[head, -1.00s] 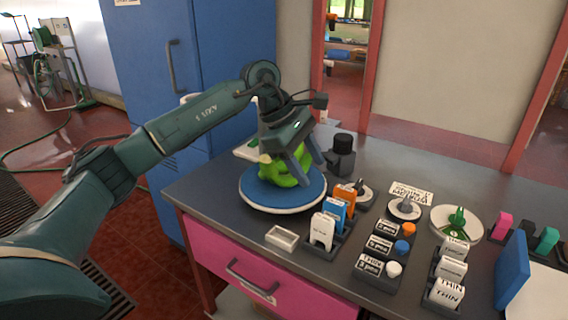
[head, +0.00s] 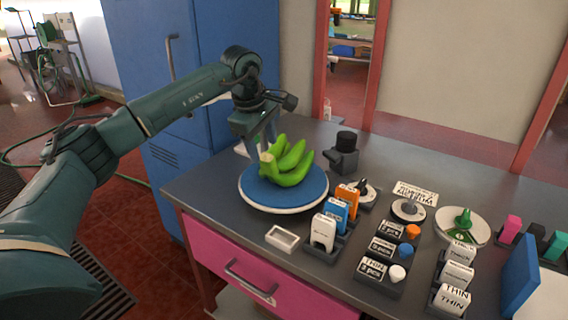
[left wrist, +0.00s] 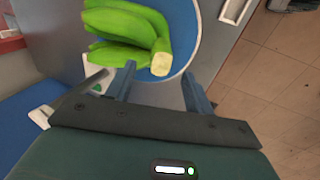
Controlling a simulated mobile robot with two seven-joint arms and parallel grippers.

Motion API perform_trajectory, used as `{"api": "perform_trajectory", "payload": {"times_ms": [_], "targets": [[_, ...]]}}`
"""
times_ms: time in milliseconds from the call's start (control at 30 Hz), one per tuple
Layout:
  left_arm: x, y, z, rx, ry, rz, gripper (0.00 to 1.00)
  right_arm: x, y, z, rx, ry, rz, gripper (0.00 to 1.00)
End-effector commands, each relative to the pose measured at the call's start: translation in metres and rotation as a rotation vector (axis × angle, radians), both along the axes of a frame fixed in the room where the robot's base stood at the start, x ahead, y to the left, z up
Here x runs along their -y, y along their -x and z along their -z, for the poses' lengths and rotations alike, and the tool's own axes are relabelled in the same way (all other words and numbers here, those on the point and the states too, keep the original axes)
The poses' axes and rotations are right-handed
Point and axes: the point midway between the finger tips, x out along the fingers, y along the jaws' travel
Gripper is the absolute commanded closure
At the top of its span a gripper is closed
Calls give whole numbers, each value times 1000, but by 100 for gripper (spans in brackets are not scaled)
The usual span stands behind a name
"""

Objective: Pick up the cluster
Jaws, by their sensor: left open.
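The cluster (head: 286,163) is a bunch of green bananas lying on a round blue plate (head: 256,193) with a white rim. In the left wrist view the cluster (left wrist: 127,30) lies beyond the fingertips, its pale cut stem end toward the gripper. My left gripper (head: 255,143) is open and empty, behind and to the left of the cluster in the head view. In the left wrist view the open fingers of the left gripper (left wrist: 160,85) point toward the plate's edge, apart from the bananas. My right gripper is not in view.
A dark block with a knob (head: 344,155) stands behind the plate. A blue cabinet (head: 190,60) stands behind my left arm.

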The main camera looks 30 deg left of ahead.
Motion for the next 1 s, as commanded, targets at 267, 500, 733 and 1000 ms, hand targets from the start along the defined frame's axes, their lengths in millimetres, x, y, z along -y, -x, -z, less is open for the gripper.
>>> {"api": "perform_trajectory", "payload": {"times_ms": [267,500,733,1000], "targets": [[1,-9,39,-3,1,0,47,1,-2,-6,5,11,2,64],[1,-11,44,0,0,1,47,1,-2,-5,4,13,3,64],[1,-11,43,0,0,0,61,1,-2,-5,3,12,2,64],[1,-11,43,-1,0,0,83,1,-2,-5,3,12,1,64]]}}
